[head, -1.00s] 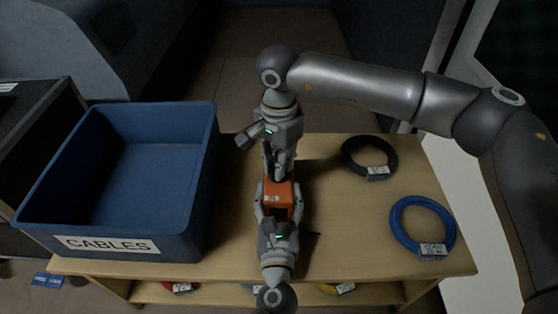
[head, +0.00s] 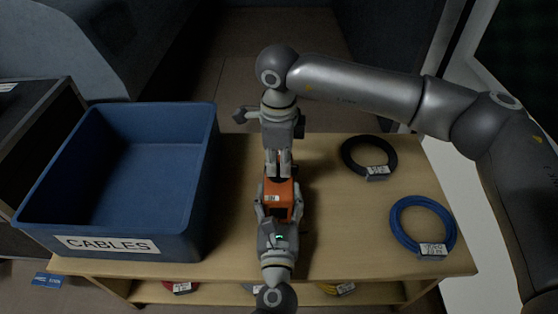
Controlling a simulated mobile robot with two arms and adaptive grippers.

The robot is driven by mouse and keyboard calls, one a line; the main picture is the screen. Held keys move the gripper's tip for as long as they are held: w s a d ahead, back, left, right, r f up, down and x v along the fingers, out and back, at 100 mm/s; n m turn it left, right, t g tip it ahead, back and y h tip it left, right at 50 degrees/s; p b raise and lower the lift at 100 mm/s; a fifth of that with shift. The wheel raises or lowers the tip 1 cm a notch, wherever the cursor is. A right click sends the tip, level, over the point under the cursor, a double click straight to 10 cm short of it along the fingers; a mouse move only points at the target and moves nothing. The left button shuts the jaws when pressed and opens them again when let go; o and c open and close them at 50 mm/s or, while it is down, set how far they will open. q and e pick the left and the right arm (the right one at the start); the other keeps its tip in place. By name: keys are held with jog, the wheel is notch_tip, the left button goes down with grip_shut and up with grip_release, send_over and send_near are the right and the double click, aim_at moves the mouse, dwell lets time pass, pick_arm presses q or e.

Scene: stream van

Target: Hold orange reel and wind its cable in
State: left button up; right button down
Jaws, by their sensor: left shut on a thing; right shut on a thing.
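The orange reel (head: 279,188) is at the middle of the wooden table, with a small white label on it. My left gripper (head: 279,208) comes from the near edge and is shut on the reel, one finger on each side. My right gripper (head: 278,172) reaches down over the far side of the reel, its fingers close together and shut on a part at the reel's far end. That part is mostly hidden by the fingers. I cannot make out the reel's cable.
A blue bin (head: 165,165) labelled CABLES stands at the left of the table (head: 340,225). A black cable coil (head: 347,161) and a blue cable coil (head: 400,230) lie at the right. More coils show on the shelf below. Table between reel and coils is clear.

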jog(key=m, duration=0.4)
jog(key=shift+m, duration=0.3)
jog(key=m, duration=0.4)
jog(key=shift+m, duration=0.3)
jog(key=m, duration=0.4)
jog(key=shift+m, duration=2.3)
jog(key=shift+w+r, duration=0.1)
jog(key=c, duration=1.4)
grip_release()
